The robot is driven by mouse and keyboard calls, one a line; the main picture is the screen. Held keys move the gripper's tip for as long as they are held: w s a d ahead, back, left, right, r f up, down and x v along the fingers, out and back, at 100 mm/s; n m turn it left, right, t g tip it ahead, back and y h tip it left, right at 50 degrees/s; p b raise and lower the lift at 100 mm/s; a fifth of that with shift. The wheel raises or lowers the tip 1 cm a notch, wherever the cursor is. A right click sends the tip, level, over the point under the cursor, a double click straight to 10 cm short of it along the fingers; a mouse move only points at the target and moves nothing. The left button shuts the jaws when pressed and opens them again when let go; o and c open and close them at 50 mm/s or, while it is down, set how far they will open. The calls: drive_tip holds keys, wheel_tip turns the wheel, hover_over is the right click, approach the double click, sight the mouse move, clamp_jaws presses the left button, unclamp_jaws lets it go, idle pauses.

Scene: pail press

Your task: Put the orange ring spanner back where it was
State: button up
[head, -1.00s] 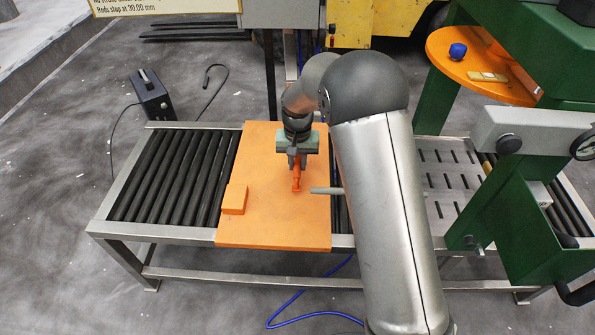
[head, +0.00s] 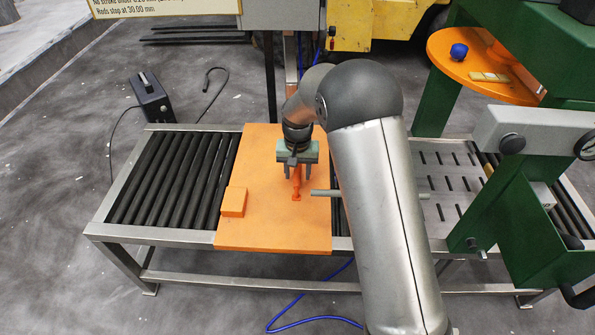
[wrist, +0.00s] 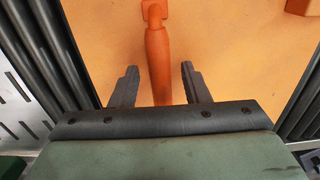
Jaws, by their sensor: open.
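Part of the spanner is hidden under the gripper in the head view.
An orange block (head: 233,202) sits on the board at left. A grey rod (head: 324,193) shows beside the board's right side. The green press (head: 505,215) stands at right, its round orange shelf (head: 470,75) holding a blue ball (head: 459,51). Black rollers (head: 170,180) are bare at left.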

wheel_tip(320, 180, up, 11)
drive_tip(key=p, duration=0.3)
drive_tip(key=s+d+r, duration=0.3)
drive_tip(key=s+d, duration=0.3)
drive_tip(key=s, duration=0.1)
drive_tip(key=s+d+r, duration=0.4)
drive_tip(key=s+d, duration=0.2)
drive_tip(key=s+d+f, duration=0.1)
drive_tip(key=s+d, duration=0.2)
drive_tip(key=s, duration=0.6)
drive_tip(key=s+d+f, duration=0.1)
drive_tip(key=s+d, duration=0.2)
drive_tip(key=s, duration=0.6)
drive_tip(key=shift+s+g, duration=0.2)
drive_tip(key=shift+g, duration=0.1)
drive_tip(key=shift+d+p, duration=0.1)
drive_tip(key=shift+p, duration=0.2)
